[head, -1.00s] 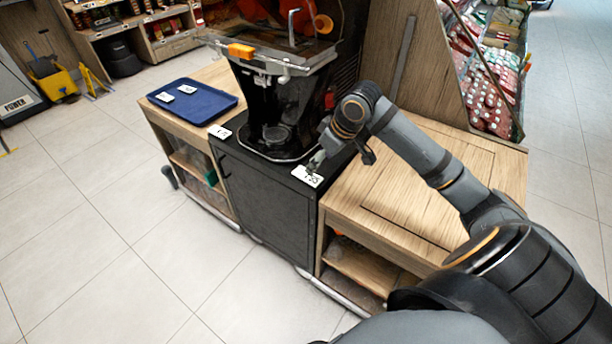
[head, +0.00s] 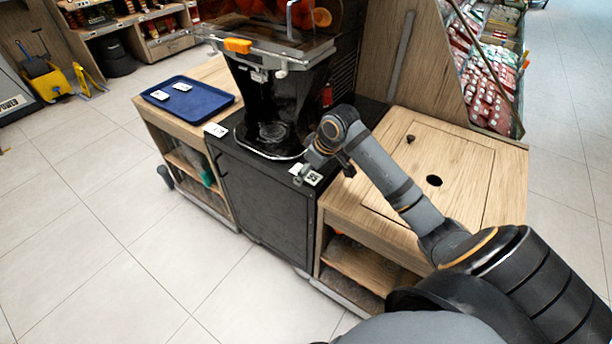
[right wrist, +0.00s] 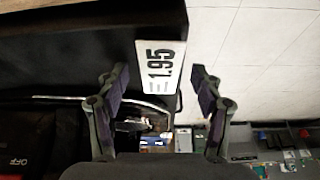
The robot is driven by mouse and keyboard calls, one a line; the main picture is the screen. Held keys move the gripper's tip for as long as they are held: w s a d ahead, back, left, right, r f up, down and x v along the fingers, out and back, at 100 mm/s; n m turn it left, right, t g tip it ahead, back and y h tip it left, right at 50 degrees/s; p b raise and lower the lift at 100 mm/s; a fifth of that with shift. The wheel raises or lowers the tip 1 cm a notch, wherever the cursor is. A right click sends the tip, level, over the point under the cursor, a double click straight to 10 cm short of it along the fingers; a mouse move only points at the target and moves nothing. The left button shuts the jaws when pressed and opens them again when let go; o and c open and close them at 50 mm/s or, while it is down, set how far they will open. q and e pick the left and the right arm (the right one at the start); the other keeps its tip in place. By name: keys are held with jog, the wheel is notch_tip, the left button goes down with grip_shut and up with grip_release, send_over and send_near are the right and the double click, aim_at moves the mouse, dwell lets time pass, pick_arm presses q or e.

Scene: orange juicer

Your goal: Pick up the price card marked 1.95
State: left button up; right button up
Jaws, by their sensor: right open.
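The white price card marked 1.95 (right wrist: 160,66) lies at the edge of the black juicer stand, its dark digits readable in the right wrist view. In the head view the card (head: 313,178) is at the stand's front right corner, partly covered by my right gripper (head: 302,172). In the right wrist view my right gripper (right wrist: 159,78) is open, one finger on each side of the card, with gaps between card and fingers. Whether the fingertips are at the card's height I cannot tell. My left gripper is not in view.
The black juicer (head: 268,90) stands behind the card. Another white card (head: 216,130) lies at the stand's left corner. A blue tray (head: 210,112) with two white cards is farther left. The wooden counter (head: 465,170) at right has a round hole and a small dark knob.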

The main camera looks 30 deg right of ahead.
jog(key=shift+f, duration=0.1)
dwell(0.3)
jog(key=shift+f+p, duration=0.15)
jog(key=shift+p, duration=0.3)
jog(key=c, duration=0.9)
jog(key=shift+c, duration=1)
jog(key=shift+s, duration=0.1)
jog(key=shift+c, duration=0.2)
